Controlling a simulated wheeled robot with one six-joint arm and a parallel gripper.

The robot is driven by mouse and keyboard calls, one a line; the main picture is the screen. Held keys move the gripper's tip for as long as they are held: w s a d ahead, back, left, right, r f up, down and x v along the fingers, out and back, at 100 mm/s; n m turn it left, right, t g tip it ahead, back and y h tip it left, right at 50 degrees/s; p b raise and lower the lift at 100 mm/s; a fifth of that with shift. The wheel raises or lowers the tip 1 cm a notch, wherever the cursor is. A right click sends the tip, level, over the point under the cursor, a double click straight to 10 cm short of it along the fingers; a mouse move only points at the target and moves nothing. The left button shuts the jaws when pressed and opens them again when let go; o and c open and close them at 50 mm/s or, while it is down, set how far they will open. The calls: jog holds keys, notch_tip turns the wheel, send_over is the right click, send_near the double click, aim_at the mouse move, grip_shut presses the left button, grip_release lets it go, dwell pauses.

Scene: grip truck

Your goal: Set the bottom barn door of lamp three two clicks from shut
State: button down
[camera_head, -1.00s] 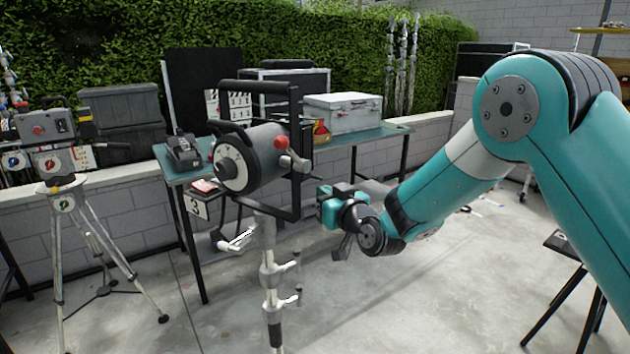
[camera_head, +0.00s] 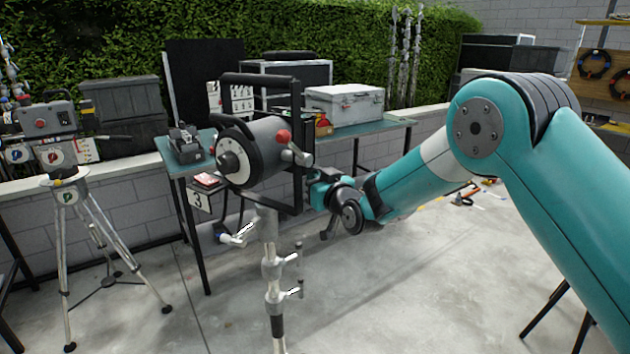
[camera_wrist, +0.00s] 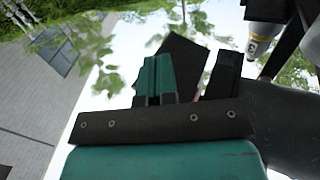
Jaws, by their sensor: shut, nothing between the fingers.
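The grey lamp (camera_head: 262,138) stands on a metal stand in the middle of the head view, seen from behind, with a dial and a red knob. A black frame surrounds it. My gripper (camera_wrist: 157,65) shows in the wrist view with its teal fingers together and empty. In the head view my gripper (camera_head: 322,190) is just right of the black frame, its tips hidden. Beyond the fingers in the wrist view is a dark flat panel (camera_wrist: 186,56), perhaps a barn door. I cannot tell which door it is or whether the fingers touch it.
A card marked 3 (camera_head: 198,202) hangs at the table behind the lamp. The green table (camera_head: 390,130) carries a silver case (camera_head: 344,107). A tripod with a control box (camera_head: 50,118) stands at left.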

jog(key=shift+r, duration=0.2)
jog(key=shift+w+d+r, duration=0.2)
jog(key=shift+w+r, duration=0.1)
jog(key=shift+r, duration=0.2)
dwell(0.3)
jog(key=shift+w+d+f+b, duration=0.2)
jog(key=shift+w+f+b, duration=0.1)
jog(key=shift+b, duration=0.45)
jog(key=b+v, duration=0.4)
jog(key=v, duration=0.4)
jog(key=shift+b, duration=0.35)
